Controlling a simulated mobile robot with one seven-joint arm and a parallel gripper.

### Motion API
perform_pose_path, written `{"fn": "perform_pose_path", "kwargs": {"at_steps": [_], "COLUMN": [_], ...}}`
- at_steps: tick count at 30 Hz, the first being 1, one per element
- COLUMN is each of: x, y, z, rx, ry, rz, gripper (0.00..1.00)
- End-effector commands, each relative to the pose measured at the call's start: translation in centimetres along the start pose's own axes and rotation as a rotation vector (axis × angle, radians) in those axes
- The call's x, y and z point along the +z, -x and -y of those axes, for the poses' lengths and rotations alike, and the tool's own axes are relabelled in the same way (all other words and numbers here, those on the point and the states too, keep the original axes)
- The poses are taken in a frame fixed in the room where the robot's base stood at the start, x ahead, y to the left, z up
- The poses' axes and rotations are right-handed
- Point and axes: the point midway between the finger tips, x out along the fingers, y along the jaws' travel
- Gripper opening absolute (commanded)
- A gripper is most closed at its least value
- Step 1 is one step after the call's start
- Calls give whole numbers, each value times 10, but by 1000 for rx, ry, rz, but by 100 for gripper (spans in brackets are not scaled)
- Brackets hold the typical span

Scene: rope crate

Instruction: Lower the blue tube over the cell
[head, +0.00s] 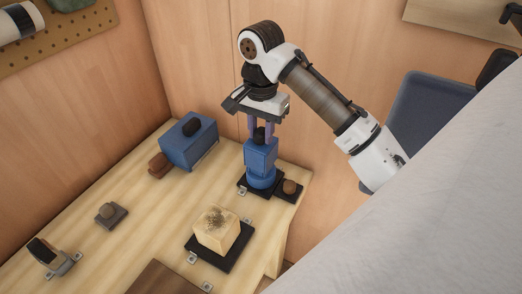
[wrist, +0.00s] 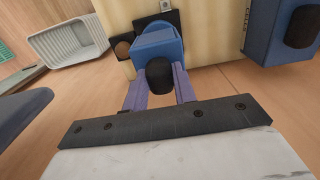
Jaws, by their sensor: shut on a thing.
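The blue tube (head: 262,156) is a square-sided blue piece with a black knob (wrist: 160,75) on top. My gripper (head: 260,134) is shut on this knob, its purple fingers on either side. The tube hangs upright at the back right of the table. Directly below it a rounded blue piece (head: 260,178), apparently the cell, stands on a black plate (head: 246,184). The tube hides its top, and I cannot tell whether the two overlap or only line up.
A brown round knob (head: 290,187) on a small black base stands close right of the tube. A larger blue box (head: 188,145) with a black knob stands left. A beige block (head: 217,229) on a black plate is in front. The table edge is near on the right.

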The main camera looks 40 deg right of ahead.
Motion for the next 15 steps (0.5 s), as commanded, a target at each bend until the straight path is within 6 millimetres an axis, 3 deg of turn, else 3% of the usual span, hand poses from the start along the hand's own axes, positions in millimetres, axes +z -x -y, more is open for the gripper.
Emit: {"fn": "perform_pose_path", "kwargs": {"at_steps": [15], "x": [0], "y": [-6], "z": [0], "rx": [0], "ry": [0], "rz": [-1], "gripper": [0]}}
